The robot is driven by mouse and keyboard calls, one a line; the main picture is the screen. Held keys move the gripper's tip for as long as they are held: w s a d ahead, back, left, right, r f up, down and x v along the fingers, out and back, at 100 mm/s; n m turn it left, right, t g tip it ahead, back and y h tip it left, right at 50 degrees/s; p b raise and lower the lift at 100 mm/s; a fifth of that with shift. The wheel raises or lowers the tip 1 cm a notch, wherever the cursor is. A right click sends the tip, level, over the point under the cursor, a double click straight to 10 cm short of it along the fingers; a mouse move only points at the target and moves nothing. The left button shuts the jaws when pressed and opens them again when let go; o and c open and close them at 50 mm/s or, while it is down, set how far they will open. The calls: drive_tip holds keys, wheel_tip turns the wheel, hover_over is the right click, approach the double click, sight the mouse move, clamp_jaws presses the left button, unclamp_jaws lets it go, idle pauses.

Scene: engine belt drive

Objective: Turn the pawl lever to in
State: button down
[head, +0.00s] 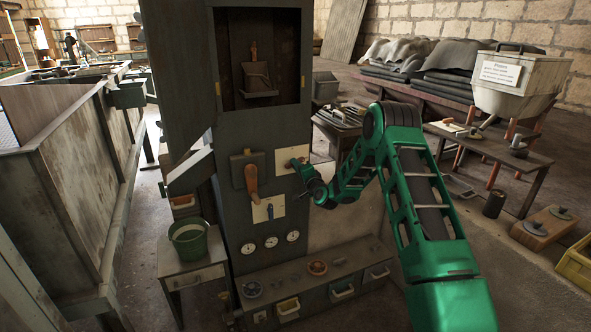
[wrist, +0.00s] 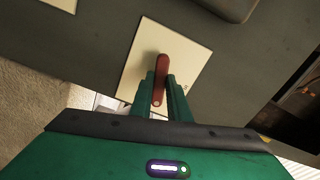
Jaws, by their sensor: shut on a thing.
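A short red lever (wrist: 161,66) sits on a square cream plate (wrist: 188,60) on the dark panel in the wrist view. My gripper (wrist: 160,87) has one finger on each side of the lever and is shut on it. The lever's free end shows between the fingers. In the head view my gripper (head: 301,165) is at the cream plate (head: 284,156) on the right of the cabinet front and hides the red lever there. No label naming the lever is readable.
A bucket (head: 188,240) stands on a small table at left.

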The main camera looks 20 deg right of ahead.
drive_tip(key=shift+s+d+f+n, duration=0.1)
drive_tip(key=shift+f+n, duration=0.05)
drive_tip(key=shift+n, duration=2.3)
drive_tip(key=shift+w+d+f+n, duration=0.1)
drive_tip(key=shift+f+n, duration=0.1)
drive_tip(key=shift+n, duration=2.2)
drive_tip(key=shift+s+f+n, duration=0.1)
drive_tip(key=shift+f+n, duration=0.05)
drive_tip(key=shift+n, duration=2.3)
drive_tip(key=c, duration=1.7)
unclamp_jaws()
drive_tip(key=shift+r, duration=0.15)
drive_tip(key=shift+s+d, duration=0.2)
drive_tip(key=shift+s, duration=2.4)
drive_tip(key=shift+s+d, duration=0.15)
drive_tip(key=shift+s, duration=2.4)
